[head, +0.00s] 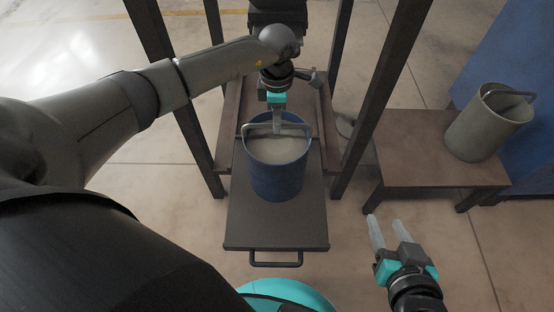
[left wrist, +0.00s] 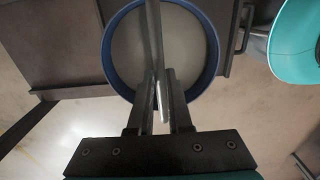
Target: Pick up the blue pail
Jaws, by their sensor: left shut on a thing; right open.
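The blue pail (head: 277,178) stands upright on a dark pull-out tray (head: 275,230) in the middle of the head view, filled with something pale grey. Its grey bail handle (head: 258,131) stands up across the top. My left gripper (head: 278,118) reaches down from above and is shut on the handle. In the left wrist view the handle (left wrist: 153,40) runs between the fingers (left wrist: 160,105), with the pail's blue rim (left wrist: 108,62) below. I cannot tell whether the pail's base touches the tray. My right gripper (head: 388,232) is open and empty at the lower right, away from the pail.
A grey-green pail (head: 472,134) with a handle stands on a low brown table (head: 425,158) at the right. Dark frame posts (head: 385,85) rise on both sides of the blue pail. The tray has a front pull handle (head: 276,263).

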